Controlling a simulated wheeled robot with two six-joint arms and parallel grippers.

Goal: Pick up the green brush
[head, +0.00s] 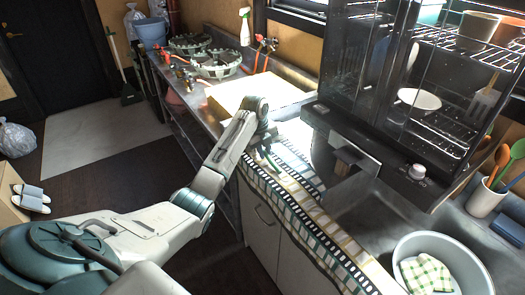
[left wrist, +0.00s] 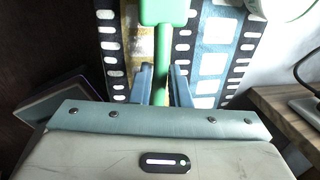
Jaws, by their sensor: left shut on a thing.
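The green brush (left wrist: 163,45) shows in the left wrist view as a wide flat green part with a narrow green handle running down between my fingers. My left gripper (left wrist: 162,88) is shut on the handle; its two blue-grey fingers stand on either side of it. In the head view my left gripper (head: 268,150) is over the patterned cloth at the counter's front edge. There the brush is mostly hidden by the gripper. My right gripper is not in view.
A film-strip patterned cloth (head: 318,222) hangs along the counter edge. A pale board (head: 285,92) lies behind the gripper. A black glass-fronted cabinet (head: 345,75) stands to the right. A basin (head: 475,262) and a utensil cup (head: 484,200) are at the right.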

